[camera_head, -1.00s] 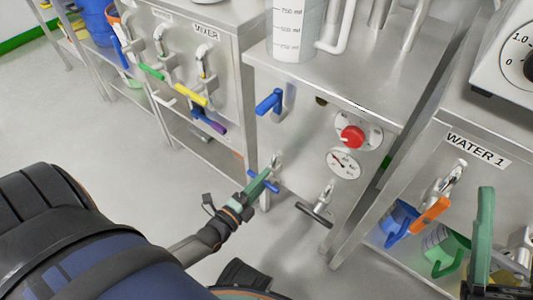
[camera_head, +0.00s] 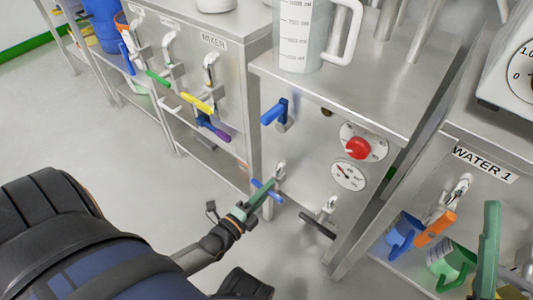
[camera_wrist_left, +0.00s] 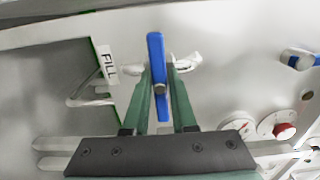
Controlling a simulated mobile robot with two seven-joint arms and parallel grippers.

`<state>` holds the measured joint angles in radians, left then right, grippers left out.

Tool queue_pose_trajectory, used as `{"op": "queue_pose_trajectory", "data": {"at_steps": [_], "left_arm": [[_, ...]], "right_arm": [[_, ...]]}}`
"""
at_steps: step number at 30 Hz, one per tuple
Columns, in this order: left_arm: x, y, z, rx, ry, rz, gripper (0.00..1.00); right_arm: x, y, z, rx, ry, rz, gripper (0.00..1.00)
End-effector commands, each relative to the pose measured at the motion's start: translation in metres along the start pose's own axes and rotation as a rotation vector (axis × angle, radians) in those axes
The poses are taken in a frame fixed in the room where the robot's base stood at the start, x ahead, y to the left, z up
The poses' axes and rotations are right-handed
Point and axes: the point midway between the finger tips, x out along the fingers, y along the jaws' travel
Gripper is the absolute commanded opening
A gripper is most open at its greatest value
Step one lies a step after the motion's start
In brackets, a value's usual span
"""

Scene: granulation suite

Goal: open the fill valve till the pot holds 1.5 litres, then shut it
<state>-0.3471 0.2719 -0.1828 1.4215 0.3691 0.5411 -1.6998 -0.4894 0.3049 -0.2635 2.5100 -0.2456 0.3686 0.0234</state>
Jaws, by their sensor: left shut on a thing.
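The fill valve's blue lever (camera_head: 266,191) is low on the steel cabinet front. In the left wrist view the lever (camera_wrist_left: 156,55) stands nearly upright in the picture beside a FILL label (camera_wrist_left: 107,65). My left gripper (camera_head: 264,193) is shut on this lever, one green finger on each side of it. My right gripper (camera_head: 489,245) shows only in part at the right edge, and its jaw gap is unclear. A graduated clear jug (camera_head: 303,35) stands on the cabinet top. I cannot tell whether it is the pot, and no liquid level shows clearly.
A second blue handle (camera_head: 274,112), a red knob (camera_head: 358,148), a dial gauge (camera_head: 348,175) and a dark-handled tap (camera_head: 318,225) are on the same front. The MIXER cabinet (camera_head: 238,70) stands left, WATER 1 (camera_head: 485,165) right with an orange-handled tap (camera_head: 436,228).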

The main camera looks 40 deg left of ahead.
Motion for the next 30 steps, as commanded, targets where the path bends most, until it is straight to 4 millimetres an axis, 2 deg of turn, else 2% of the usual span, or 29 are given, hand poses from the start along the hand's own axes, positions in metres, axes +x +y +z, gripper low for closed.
{"op": "queue_pose_trajectory", "data": {"at_steps": [14, 20, 30], "left_arm": [[0.001, -0.002, 0.001, -0.053, -0.001, -0.001, 0.0], [0.001, -0.003, 0.001, -0.177, -0.001, 0.001, 0.0], [0.001, -0.003, 0.0, -0.488, -0.001, 0.0, 0.0]], "right_arm": [[0.003, 0.002, -0.003, 0.003, 0.001, 0.003, 0.52], [0.008, 0.006, -0.009, 0.009, 0.005, 0.007, 0.52], [0.018, 0.014, -0.022, 0.016, 0.019, 0.015, 0.52]]}}
